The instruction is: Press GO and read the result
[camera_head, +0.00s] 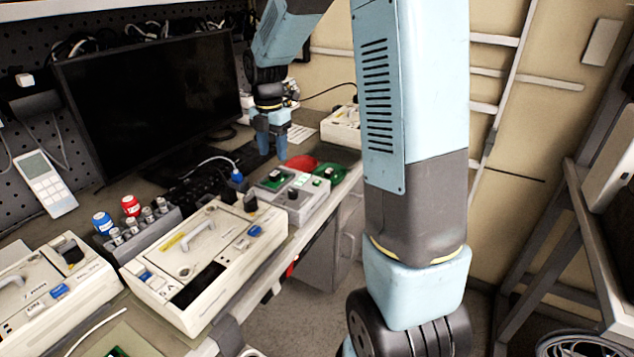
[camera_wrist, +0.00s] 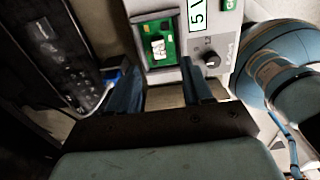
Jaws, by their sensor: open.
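The tester is a pale box (camera_wrist: 185,70) with a green circuit board (camera_wrist: 160,45) in a recess, a white display reading "5V" (camera_wrist: 197,14) and a black knob (camera_wrist: 210,61). A green GO marking (camera_wrist: 229,5) is cut off by the wrist view's top edge. In the head view the tester (camera_head: 310,201) sits at the bench's right edge. My gripper (camera_head: 272,150) is open and empty, pointing down just behind it. In the wrist view, my gripper's dark fingers (camera_wrist: 161,85) are apart near the box's edge. Contact cannot be told.
A large dark monitor (camera_head: 150,90) and a black keyboard (camera_head: 215,165) stand left of my gripper. A pump (camera_head: 190,255) lies nearer on the bench, beside a grey rack (camera_head: 140,232) with bottles. A red object (camera_head: 300,162) and a green object (camera_head: 329,172) are near the tester.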

